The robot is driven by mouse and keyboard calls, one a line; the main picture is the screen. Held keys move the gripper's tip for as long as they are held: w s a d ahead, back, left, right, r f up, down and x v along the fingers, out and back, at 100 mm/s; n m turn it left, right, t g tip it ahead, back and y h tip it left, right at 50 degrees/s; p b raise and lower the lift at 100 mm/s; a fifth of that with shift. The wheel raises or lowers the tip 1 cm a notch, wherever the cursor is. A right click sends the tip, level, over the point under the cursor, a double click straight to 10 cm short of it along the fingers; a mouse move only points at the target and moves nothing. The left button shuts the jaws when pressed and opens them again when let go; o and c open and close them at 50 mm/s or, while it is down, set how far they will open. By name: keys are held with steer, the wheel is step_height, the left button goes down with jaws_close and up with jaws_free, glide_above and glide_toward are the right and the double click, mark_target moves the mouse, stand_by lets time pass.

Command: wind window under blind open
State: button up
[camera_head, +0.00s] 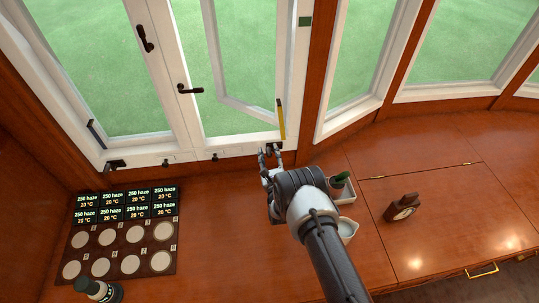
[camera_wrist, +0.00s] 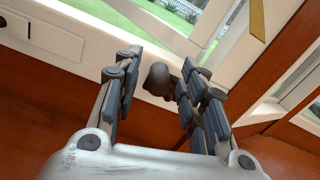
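White-framed windows (camera_head: 186,110) stand over a wooden counter, with green lawn outside. In one pane an inner white sash (camera_head: 247,108) sits at an angle to its frame. My gripper (camera_head: 270,153) is at the sill below that pane's right side. In the wrist view my gripper (camera_wrist: 160,70) has its fingers spread. A dark rounded knob (camera_wrist: 158,80) on the white sill shows between them; I cannot tell whether they touch it. No blind is clearly visible. A yellow strip (camera_head: 281,119) hangs at the frame just above my gripper and also shows in the wrist view (camera_wrist: 257,20).
Dark handles (camera_head: 190,90) and small sill fittings (camera_head: 214,157) lie to the left. A panel with several discs and displays (camera_head: 122,230) lies on the left counter. A small plant (camera_head: 339,180), white trays (camera_head: 347,229) and a wooden clock (camera_head: 403,207) stand right. The far-right counter is clear.

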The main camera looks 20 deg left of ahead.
steer(key=shift+s, duration=0.1)
steer(key=v, duration=1.2)
